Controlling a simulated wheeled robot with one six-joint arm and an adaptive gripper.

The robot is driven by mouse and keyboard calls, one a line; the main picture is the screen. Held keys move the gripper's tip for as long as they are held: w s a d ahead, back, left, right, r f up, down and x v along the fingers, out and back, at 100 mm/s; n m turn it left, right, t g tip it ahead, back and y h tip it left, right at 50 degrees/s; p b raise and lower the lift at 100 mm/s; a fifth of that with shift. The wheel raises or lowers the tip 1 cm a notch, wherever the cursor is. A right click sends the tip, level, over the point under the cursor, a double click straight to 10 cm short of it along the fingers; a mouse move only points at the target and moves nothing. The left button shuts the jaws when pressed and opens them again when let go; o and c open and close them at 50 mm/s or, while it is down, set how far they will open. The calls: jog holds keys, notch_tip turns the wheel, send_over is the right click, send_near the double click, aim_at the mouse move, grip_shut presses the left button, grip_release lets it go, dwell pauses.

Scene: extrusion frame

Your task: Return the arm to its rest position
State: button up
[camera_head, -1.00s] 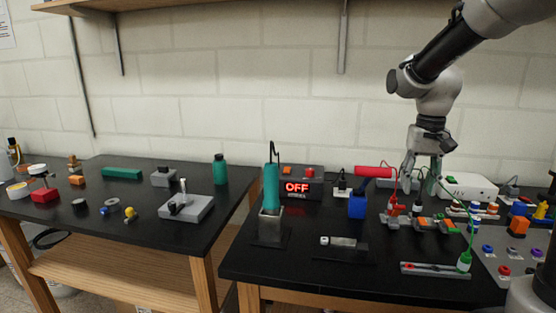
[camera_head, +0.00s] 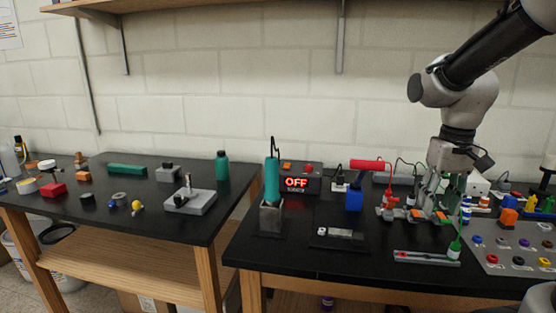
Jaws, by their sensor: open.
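My gripper (camera_head: 440,205) points down over the right bench, in front of the white box (camera_head: 478,185). Its fingers are apart, and I see nothing held between them. It hangs close above a row of grey and orange parts (camera_head: 418,215); I cannot tell whether it touches any of them. My arm comes in from the upper right corner and bends down at the wrist. The fingertips partly overlap the parts behind them.
The left bench (camera_head: 150,222) carries small parts. A shelf (camera_head: 100,6) is above.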

jog(key=s+r+t, duration=0.4)
jog(key=s, duration=0.8)
jog(key=shift+s+d, duration=0.15)
jog(key=shift+d, duration=0.3)
jog(key=shift+o, duration=0.5)
dwell(0.4)
